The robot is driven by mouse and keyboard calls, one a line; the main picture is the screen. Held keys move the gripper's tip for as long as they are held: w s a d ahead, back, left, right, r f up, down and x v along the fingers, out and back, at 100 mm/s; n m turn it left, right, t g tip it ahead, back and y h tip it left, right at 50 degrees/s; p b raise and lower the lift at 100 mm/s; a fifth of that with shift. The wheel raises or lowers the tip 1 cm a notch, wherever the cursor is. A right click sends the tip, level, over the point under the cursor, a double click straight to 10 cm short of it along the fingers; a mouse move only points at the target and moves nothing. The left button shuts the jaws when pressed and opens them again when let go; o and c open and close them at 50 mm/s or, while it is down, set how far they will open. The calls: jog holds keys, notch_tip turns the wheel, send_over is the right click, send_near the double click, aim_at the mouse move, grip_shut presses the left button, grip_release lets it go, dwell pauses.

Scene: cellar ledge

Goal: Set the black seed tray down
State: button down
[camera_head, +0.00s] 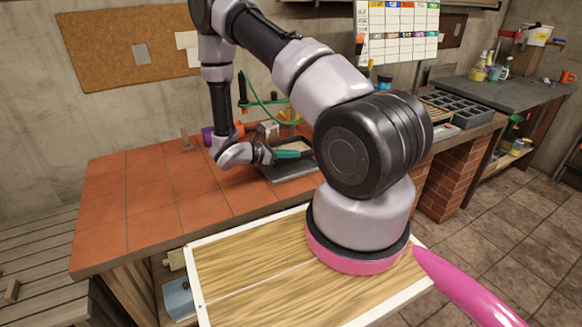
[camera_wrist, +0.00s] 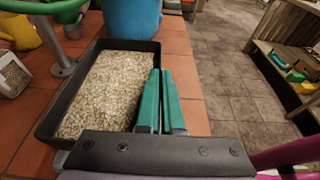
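The black seed tray (camera_wrist: 98,90) is a rectangular dark tray filled with pale, grainy material. In the wrist view it lies left of centre, over the orange tiles. My gripper (camera_wrist: 160,76) has green fingers close together along the tray's right wall, one on the inner side and one on the outer. It appears shut on that wall. In the head view my gripper (camera_head: 290,154) reaches to the tray (camera_head: 288,173), which is partly hidden by my arm. I cannot tell whether the tray's base touches the tiles.
A blue pot (camera_wrist: 131,18) stands just beyond the tray. A white container of grain (camera_wrist: 12,75) and a metal post with a green hose (camera_wrist: 62,64) stand to its left. The tiled bench (camera_head: 140,205) is clear at left. A grey cell tray (camera_head: 458,106) sits farther right.

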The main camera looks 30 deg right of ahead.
jog(key=shift+f, duration=2.45)
jog(key=shift+f, duration=0.1)
jog(key=c, duration=1.1)
grip_release()
